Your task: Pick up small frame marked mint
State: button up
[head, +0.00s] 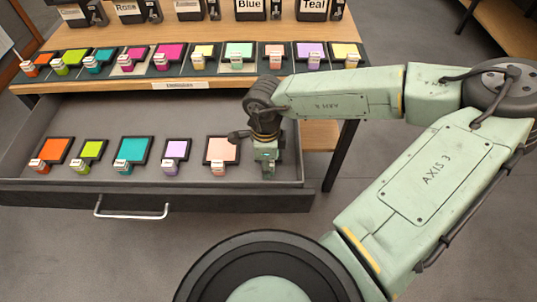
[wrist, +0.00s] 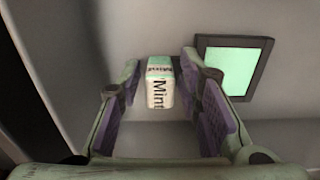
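The small frame marked mint (wrist: 235,66) shows in the wrist view as a mint-green square with a dark border, right of my gripper (wrist: 165,110). Its white block, lettered "Mint" (wrist: 160,90), with a green top, stands between the tips of my open fingers. A gap shows on each side of the block, so I see no clear contact. In the head view my gripper (head: 267,165) points down into the right end of the open drawer (head: 60,125). The mint frame is hidden behind my gripper and arm there.
In the drawer, left of my gripper, lie orange (head: 55,150), green (head: 91,150), teal (head: 135,149), lavender (head: 177,150) and peach (head: 221,149) frames. The peach one is close. Above is a tabletop row with another mint-green frame (head: 239,51). The drawer's right wall (head: 296,150) is near.

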grip_shut()
jog(key=shift+r, duration=0.1)
dwell(0.3)
notch_tip(320, 180, up, 36)
jog(key=p, duration=0.9)
dwell(1.0)
jog(key=s, duration=2)
jog(key=shift+f, duration=0.2)
